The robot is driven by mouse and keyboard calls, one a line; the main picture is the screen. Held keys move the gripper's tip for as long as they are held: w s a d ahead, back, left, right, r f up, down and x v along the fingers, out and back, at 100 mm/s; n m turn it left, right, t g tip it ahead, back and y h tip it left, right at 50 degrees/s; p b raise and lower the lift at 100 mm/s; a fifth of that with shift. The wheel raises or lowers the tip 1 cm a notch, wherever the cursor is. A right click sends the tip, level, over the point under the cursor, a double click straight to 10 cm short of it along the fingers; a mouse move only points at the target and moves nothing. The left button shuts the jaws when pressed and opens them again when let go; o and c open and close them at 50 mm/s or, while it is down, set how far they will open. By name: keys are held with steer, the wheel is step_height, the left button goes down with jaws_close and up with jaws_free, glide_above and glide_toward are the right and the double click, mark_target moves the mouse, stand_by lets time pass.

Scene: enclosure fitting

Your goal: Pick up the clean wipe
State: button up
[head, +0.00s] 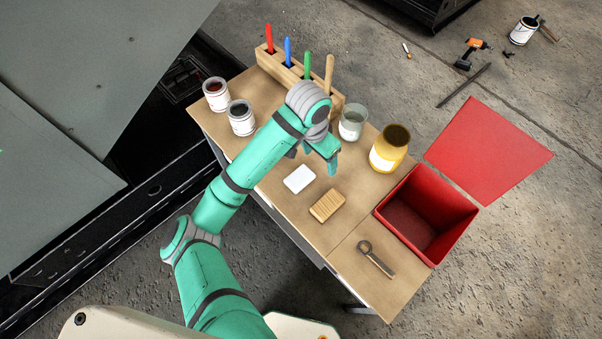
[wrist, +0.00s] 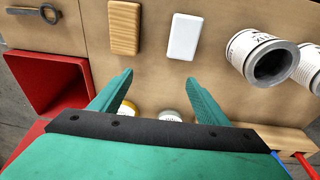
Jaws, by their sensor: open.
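The clean wipe, a small white rectangle with rounded corners (head: 299,179), lies flat on the wooden table. It also shows in the wrist view (wrist: 185,37), at the top, a little right of centre. My gripper (head: 312,162) is above the table, close to the wipe on its far side in the head view. In the wrist view my gripper (wrist: 159,79) is open, with nothing between its two green fingers. The wipe lies beyond the fingertips there and is apart from them.
A wooden block (head: 327,205) lies beside the wipe. A wrench-like tool (head: 375,259) and red bin (head: 450,243) are at the right. Two labelled cans (head: 241,120), a glass jar (head: 353,122), a yellow jar (head: 389,150) and a wooden rack of coloured tools (head: 270,62) stand around.

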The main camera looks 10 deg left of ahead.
steer(key=s+a+g+y, duration=0.1)
steer(key=s+a, duration=0.1)
steer(key=a, duration=0.3)
glide_above(300, 177)
step_height(300, 177, down, 5)
steer(key=shift+r, duration=0.15)
steer(key=shift+w+f, duration=0.1)
steer(key=shift+f, duration=0.4)
steer(key=shift+a+f, duration=0.15)
steer(key=shift+f, duration=2.35)
steer(key=c, duration=1.1)
